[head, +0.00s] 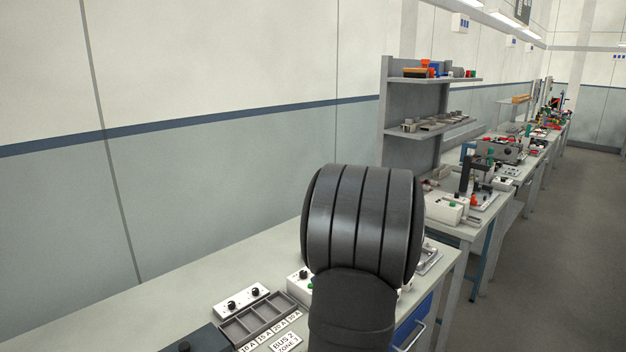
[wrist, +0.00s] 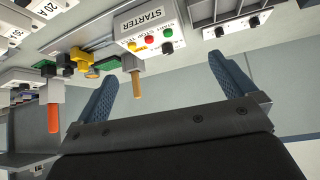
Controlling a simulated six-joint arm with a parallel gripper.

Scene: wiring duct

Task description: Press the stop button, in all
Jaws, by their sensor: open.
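A white box marked STARTER (wrist: 150,20) is at the top of the wrist view, with a row labelled START, STOP and TEST. A red button (wrist: 149,40) sits on its face among other small round buttons; the lettering is too small to match each label surely. My gripper (wrist: 162,68) is open, its two blue fingers spread wide with nothing between them. The fingertips are apart from the box, which lies beyond them. In the head view my dark arm link hides the gripper and most of the starter box.
Near the box are a orange-brown peg (wrist: 136,85), yellow and green parts (wrist: 80,60) and an orange-handled part (wrist: 53,117). A white box with two black knobs (head: 242,300) and a grey divided tray (head: 258,318) lie on the bench. Shelves (head: 430,80) stand behind.

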